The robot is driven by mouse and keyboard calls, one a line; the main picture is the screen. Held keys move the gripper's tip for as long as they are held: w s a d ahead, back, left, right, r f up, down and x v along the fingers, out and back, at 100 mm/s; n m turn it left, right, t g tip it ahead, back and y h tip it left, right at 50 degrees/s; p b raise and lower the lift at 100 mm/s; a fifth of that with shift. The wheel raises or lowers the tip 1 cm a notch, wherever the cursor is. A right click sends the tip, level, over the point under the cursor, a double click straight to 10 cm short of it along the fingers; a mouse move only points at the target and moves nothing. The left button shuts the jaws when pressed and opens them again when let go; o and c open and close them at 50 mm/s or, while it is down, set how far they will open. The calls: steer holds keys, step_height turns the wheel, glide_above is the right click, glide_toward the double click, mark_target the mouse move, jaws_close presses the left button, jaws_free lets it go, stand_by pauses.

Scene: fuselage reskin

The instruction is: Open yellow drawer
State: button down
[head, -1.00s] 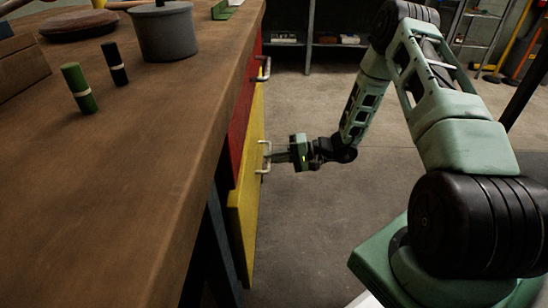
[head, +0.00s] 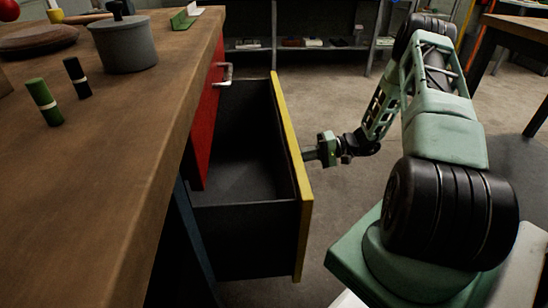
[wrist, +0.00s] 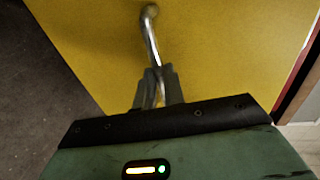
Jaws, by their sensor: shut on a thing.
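The yellow drawer (head: 293,160) stands pulled out from the wooden workbench in the head view. Its dark inside shows and looks empty. In the wrist view the yellow drawer front (wrist: 225,55) fills most of the picture, with a metal bar handle (wrist: 151,38) on it. My gripper (wrist: 158,88) is shut on this handle; its fingers hide the handle's lower part. In the head view my gripper (head: 308,154) is at the outer side of the drawer front, and the handle is hidden behind that front.
A red drawer (head: 204,125) with a metal handle (head: 225,74) is shut beside the yellow one. On the workbench (head: 120,160) stand a grey pot (head: 124,45), a green cylinder (head: 43,102) and a black one (head: 77,78). Shelves stand at the back. A dark table (head: 520,120) is at right.

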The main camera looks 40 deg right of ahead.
steer(key=f+v, duration=0.2)
steer(key=v, duration=0.8)
steer(key=shift+s+d, duration=0.2)
steer(key=shift+d, duration=0.1)
steer(key=c, duration=1.5)
jaws_free()
steer(key=p+v, duration=0.2)
steer(key=v, duration=1.5)
steer(key=shift+d, duration=0.2)
steer(key=shift+s, duration=0.1)
